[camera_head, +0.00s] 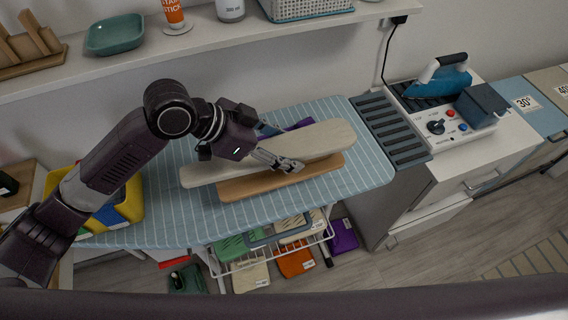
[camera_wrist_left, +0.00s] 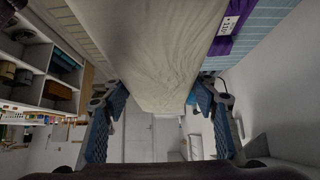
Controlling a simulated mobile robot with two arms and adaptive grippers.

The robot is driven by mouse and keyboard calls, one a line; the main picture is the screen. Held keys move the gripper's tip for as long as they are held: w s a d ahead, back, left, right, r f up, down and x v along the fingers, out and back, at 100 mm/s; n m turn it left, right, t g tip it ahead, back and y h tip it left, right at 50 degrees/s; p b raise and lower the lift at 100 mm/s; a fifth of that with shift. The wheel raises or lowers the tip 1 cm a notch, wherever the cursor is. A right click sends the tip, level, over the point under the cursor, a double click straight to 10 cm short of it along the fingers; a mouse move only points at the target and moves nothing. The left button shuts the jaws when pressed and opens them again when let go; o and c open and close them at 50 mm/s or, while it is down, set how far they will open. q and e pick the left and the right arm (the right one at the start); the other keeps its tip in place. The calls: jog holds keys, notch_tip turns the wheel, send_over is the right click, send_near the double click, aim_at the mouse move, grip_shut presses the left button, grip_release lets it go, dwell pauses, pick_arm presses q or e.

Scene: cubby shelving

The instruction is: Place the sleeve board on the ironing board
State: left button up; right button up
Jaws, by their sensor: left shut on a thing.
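The sleeve board (camera_head: 325,140) has a long cream padded top and a tan wooden base (camera_head: 250,188) below it. It lies lengthwise over the blue striped ironing board (camera_head: 355,181); I cannot tell whether its base touches the cover. My left gripper (camera_head: 290,165) is shut on the sleeve board, near the middle of its near side. In the left wrist view the cream pad (camera_wrist_left: 160,50) runs between the two blue-padded fingers of the left gripper (camera_wrist_left: 160,98). My right gripper is not in view.
A purple cloth (camera_head: 300,125) lies behind the sleeve board; its tag shows in the left wrist view. An iron (camera_head: 440,80) stands on a station at the right. A wall shelf (camera_head: 240,35) runs behind. A wire rack (camera_head: 265,258) with folded cloths is below.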

pick_arm(q)
notch_tip(320, 180, down, 2)
jog(key=shift+f, duration=0.15)
jog(key=shift+d+f, duration=0.1)
jog(key=shift+f, duration=0.7)
notch_tip(320, 180, down, 2)
jog(key=shift+f+p, duration=0.2)
jog(key=shift+p, duration=0.15)
jog(key=shift+f, duration=0.4)
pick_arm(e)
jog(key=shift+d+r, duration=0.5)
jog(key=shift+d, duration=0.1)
pick_arm(q)
jog(key=shift+f, duration=0.1)
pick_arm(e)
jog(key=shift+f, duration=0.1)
pick_arm(q)
jog(key=o, duration=1.9)
jog(key=shift+f, duration=0.1)
jog(key=shift+c, duration=0.2)
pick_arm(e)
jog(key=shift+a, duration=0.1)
